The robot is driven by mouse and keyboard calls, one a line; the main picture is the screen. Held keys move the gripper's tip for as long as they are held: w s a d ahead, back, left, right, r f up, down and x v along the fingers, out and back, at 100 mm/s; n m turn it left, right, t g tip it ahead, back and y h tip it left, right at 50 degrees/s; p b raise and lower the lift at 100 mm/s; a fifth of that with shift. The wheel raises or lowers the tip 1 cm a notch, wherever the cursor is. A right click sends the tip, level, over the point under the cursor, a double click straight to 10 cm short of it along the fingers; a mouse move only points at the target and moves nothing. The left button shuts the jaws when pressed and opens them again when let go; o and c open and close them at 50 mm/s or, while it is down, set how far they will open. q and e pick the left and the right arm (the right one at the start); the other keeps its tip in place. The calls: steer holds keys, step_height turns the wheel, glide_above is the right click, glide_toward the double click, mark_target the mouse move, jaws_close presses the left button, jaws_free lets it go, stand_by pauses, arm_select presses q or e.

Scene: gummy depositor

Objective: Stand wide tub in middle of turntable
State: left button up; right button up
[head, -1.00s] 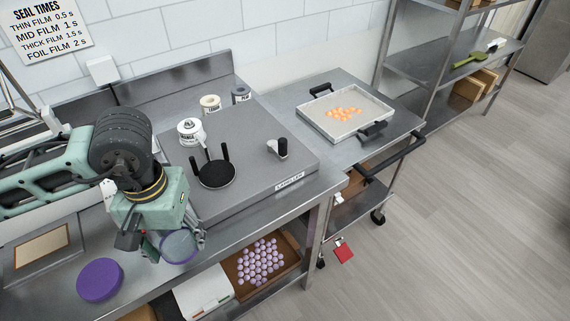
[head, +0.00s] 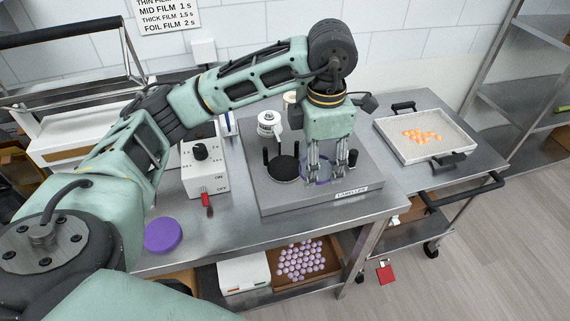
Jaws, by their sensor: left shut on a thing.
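The turntable (head: 284,168) is a black disc on the grey labeller plate, with black posts beside it. My left gripper (head: 332,166) is shut on the wide tub (head: 317,172), a clear tub with a purple tint, mostly hidden behind the fingers. The gripper and tub are just right of the turntable, over the labeller plate. I cannot tell whether the tub touches the plate. My right gripper is not in view.
A white label roll (head: 268,122) stands behind the turntable. A purple disc (head: 163,234) lies near the table's front edge. A switch box (head: 205,162) is to the left. A tray of orange gummies (head: 425,136) is on the right.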

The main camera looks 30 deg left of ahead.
mark_target(284, 166)
arm_select(q)
steer(key=n, duration=0.3)
steer(key=w+r+n, duration=0.1)
steer(key=shift+a+n, duration=0.2)
steer(key=shift+n, duration=0.1)
steer(key=shift+w+a, duration=0.15)
steer(key=shift+n, duration=0.3)
steer(key=w+a+f+p, duration=0.1)
steer(key=a+f, duration=0.1)
steer(key=a, duration=0.1)
steer(key=w+a+f+p, duration=0.1)
steer(key=a+f, duration=0.1)
steer(key=a, duration=0.2)
steer(key=w+a+f+p, duration=0.1)
steer(key=a+f, duration=0.1)
steer(key=a, duration=0.1)
steer(key=shift+w+a+f, duration=0.2)
steer(key=shift+a+f, duration=0.2)
step_height(284, 166, down, 4)
steer(key=shift+f+p, duration=0.1)
steer(key=shift+p, duration=0.85)
steer(key=o, duration=0.8)
steer(key=shift+f, duration=0.15)
steer(key=o, duration=0.5)
steer(key=shift+c, duration=0.2)
